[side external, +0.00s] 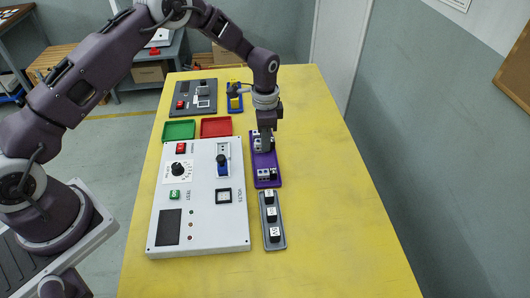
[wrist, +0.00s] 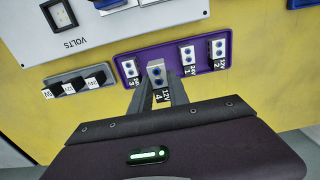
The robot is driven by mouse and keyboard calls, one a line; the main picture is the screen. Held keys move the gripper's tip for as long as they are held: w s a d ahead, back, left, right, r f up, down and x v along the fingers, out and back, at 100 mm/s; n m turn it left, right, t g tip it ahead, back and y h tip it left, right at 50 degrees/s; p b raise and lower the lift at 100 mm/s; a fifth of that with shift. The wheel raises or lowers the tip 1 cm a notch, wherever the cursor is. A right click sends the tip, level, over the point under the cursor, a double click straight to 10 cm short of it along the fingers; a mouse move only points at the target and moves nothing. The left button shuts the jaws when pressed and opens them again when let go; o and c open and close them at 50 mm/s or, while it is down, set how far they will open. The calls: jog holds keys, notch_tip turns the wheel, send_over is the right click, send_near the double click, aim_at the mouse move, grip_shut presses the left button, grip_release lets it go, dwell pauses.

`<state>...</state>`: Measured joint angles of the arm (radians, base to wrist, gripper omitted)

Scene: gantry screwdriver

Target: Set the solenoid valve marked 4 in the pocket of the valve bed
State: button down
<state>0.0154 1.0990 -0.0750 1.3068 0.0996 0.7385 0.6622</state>
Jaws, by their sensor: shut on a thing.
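My gripper (wrist: 152,92) is shut on the solenoid valve marked 4 (wrist: 157,72), a pale block with blue ports and a "12V 4" label. In the wrist view the valve overlaps the near edge of the purple tray (wrist: 165,57); I cannot tell whether it is clear of the tray floor. In the side view my gripper (side external: 266,143) is over the far half of the purple tray (side external: 268,160) and hides part of the valves there. A white plate with a blue part (side external: 222,160) is on the panel; I cannot tell for sure whether it is the valve bed.
Valves 3 (wrist: 129,69), 1 (wrist: 187,55) and 2 (wrist: 218,49) stand in the purple tray. A grey tray (side external: 281,240) holds three black blocks. The white panel (side external: 205,230) lies left; green (side external: 179,130) and red (side external: 215,127) trays lie behind it. The table's right side is clear.

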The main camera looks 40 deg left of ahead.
jog(key=r, duration=0.2)
jog(key=shift+a+r+m, duration=0.25)
jog(key=shift+r+m, duration=0.05)
jog(key=shift+r, duration=0.1)
jog(key=shift+s+a+r+m, duration=0.25)
jog(key=shift+s+a+m, duration=0.1)
jog(key=shift+a+m, duration=0.4)
jog(key=s+a+m, duration=0.3)
jog(key=a+m, duration=0.3)
jog(key=m, duration=1)
send_over(223, 151)
jog(key=shift+f, duration=2.4)
jog(key=shift+f, duration=0.65)
jog(key=c, duration=1)
grip_release()
jog(key=shift+o, duration=0.2)
